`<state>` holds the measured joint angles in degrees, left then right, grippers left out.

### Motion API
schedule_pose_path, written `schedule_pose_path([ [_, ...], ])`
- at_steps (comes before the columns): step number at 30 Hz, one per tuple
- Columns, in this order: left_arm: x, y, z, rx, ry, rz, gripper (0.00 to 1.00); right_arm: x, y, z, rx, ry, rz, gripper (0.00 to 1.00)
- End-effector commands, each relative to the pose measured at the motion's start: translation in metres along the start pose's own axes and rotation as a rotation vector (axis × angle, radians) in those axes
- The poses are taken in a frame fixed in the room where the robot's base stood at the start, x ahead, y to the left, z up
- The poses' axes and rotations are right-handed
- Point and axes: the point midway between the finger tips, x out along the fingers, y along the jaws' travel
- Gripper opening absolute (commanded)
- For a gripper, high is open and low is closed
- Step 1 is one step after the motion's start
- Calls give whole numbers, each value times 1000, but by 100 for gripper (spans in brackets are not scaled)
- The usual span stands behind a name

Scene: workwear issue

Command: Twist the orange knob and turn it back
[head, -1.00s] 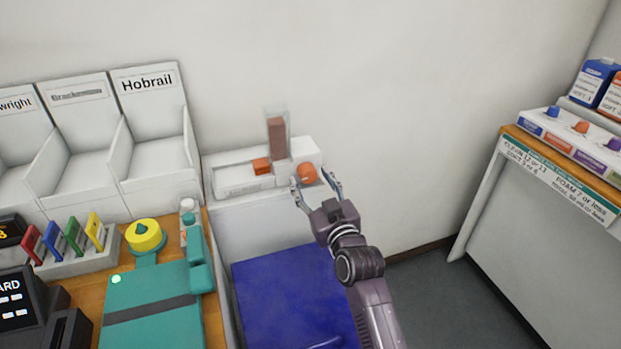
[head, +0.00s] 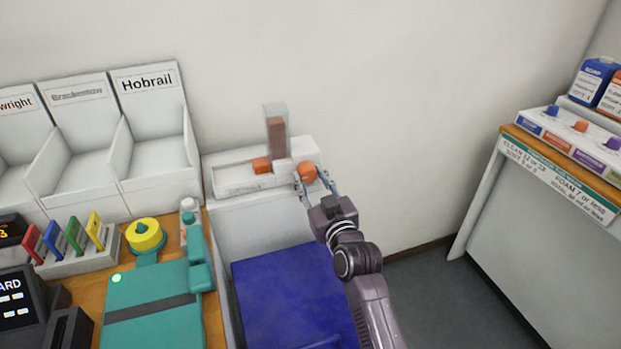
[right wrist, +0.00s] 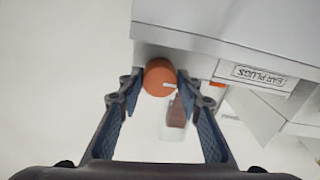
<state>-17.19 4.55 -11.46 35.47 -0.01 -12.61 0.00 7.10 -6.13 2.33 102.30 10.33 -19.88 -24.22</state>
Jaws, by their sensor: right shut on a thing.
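The orange knob (head: 308,173) is on the right part of the front of a white dispenser (head: 233,180) against the wall. My right gripper (head: 313,179) is shut on the knob, one finger on each side. In the right wrist view the knob (right wrist: 158,75) sits between the fingertips, with a short white mark pointing right. The dispenser there carries an "EAR PLUGS" label (right wrist: 259,76). A clear upright tube (head: 275,112) with brownish contents stands on the dispenser. My left gripper is out of view.
A blue surface (head: 290,295) lies below the dispenser. A shelf with knobbed dispensers (head: 580,140) stands at the right.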

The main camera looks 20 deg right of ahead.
Motion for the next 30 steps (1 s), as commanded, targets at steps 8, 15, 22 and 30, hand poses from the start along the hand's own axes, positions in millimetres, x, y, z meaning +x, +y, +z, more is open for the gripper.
schedule_pose_path([
  [8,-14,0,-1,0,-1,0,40,0,0,-2,131,-2,0,8],
  [15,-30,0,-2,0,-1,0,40,0,1,-3,340,-2,0,8],
  [22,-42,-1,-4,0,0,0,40,0,1,-3,560,-1,1,8],
  [30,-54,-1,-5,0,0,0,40,0,1,-2,816,0,1,8],
])
